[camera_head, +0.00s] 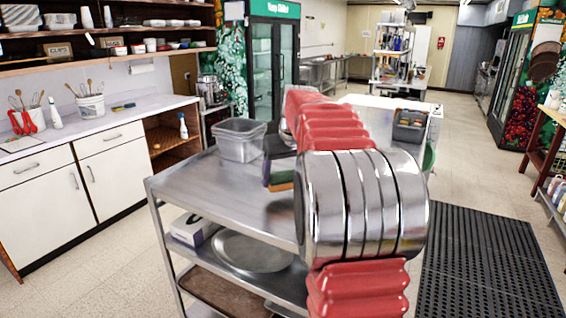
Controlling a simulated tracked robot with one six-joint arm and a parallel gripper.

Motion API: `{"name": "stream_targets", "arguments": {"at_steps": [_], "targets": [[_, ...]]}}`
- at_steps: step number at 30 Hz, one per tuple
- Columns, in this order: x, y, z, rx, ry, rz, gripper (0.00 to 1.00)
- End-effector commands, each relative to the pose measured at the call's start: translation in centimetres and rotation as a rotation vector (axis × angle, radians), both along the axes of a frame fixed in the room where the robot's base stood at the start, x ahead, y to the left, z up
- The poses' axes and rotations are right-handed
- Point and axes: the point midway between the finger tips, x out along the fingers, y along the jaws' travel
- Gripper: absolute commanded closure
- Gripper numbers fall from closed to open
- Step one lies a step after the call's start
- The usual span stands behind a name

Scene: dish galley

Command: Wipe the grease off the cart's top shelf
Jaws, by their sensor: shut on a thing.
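The metal cart's top shelf (205,185) spans the middle of the view, its right part hidden behind my red and chrome arm. My gripper (275,160) is partly visible left of the arm, low over the shelf. It is shut on a sponge (281,181) with green and orange-brown sides, held at or just above the surface; I cannot tell whether they touch. I cannot make out a clear grease patch on the visible steel.
The cart's lower shelf holds a round metal tray (252,252) and a white box (192,228). A dark container (409,124) stands beyond the arm. A black floor mat (488,260) lies at right. White cabinets (110,170) line the left. The shelf's front left is bare.

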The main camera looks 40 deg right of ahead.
Motion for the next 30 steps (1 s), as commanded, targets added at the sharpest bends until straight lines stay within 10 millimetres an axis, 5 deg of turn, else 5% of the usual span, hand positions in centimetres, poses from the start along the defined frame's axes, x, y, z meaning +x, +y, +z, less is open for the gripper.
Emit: {"name": "stream_targets", "arguments": {"at_steps": [13,30], "targets": [[0.3,0.4,3.9,0.000,-0.001,0.008,0.48],[0.3,0.5,4.3,0.000,0.000,0.010,0.48]]}}
